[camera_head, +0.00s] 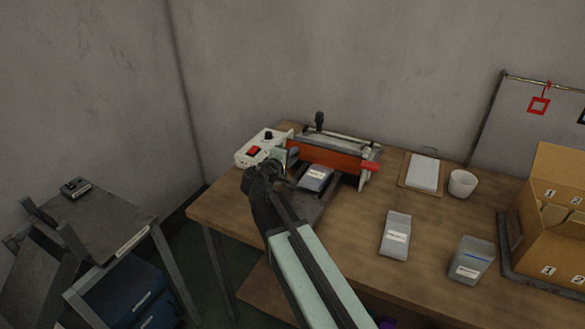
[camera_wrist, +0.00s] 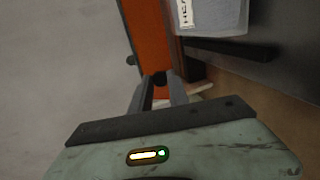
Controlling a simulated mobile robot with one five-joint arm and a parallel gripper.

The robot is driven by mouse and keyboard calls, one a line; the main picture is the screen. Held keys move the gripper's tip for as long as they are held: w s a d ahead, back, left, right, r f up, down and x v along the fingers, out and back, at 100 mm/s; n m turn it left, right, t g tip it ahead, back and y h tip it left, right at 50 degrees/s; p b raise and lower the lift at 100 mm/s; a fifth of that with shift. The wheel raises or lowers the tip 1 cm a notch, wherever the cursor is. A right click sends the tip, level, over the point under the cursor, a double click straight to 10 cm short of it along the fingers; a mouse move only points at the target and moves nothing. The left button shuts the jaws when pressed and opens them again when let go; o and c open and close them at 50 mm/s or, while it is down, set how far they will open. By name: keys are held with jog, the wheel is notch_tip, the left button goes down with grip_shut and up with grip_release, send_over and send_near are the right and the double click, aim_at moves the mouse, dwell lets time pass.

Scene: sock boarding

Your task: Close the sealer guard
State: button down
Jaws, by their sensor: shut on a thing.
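The sealer (camera_head: 345,146) stands at the back left of the table, with a white control box (camera_head: 252,154) at its left end. Its orange guard (camera_head: 325,156) spans the front below a metal bar; the guard also shows in the wrist view (camera_wrist: 147,32). My gripper (camera_head: 279,163) is at the guard's left end. In the wrist view my gripper (camera_wrist: 158,90) is shut on a small dark part at the end of the guard. A grey labelled pouch (camera_head: 317,175) lies before the guard, also seen in the wrist view (camera_wrist: 213,17).
A white cup (camera_head: 462,183), a clipboard (camera_head: 423,172) and an open cardboard box (camera_head: 553,228) are to the right. A grey cart (camera_head: 90,225) stands left.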

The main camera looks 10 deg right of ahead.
jog(key=f+t+b, duration=0.1)
jog(key=b, duration=0.1)
jog(key=shift+w+d+h+b, duration=0.1)
jog(key=shift+w+h+b, duration=0.05)
jog(key=shift+h+b, duration=0.25)
jog(key=shift+r, duration=0.1)
jog(key=c, duration=1.3)
grip_release()
jog(key=f+v, duration=0.1)
jog(key=v, duration=0.6)
jog(key=shift+s+r+p, duration=0.3)
jog(key=shift+s+r, duration=0.05)
jog(key=shift+r, duration=0.05)
jog(key=shift+r, duration=0.1)
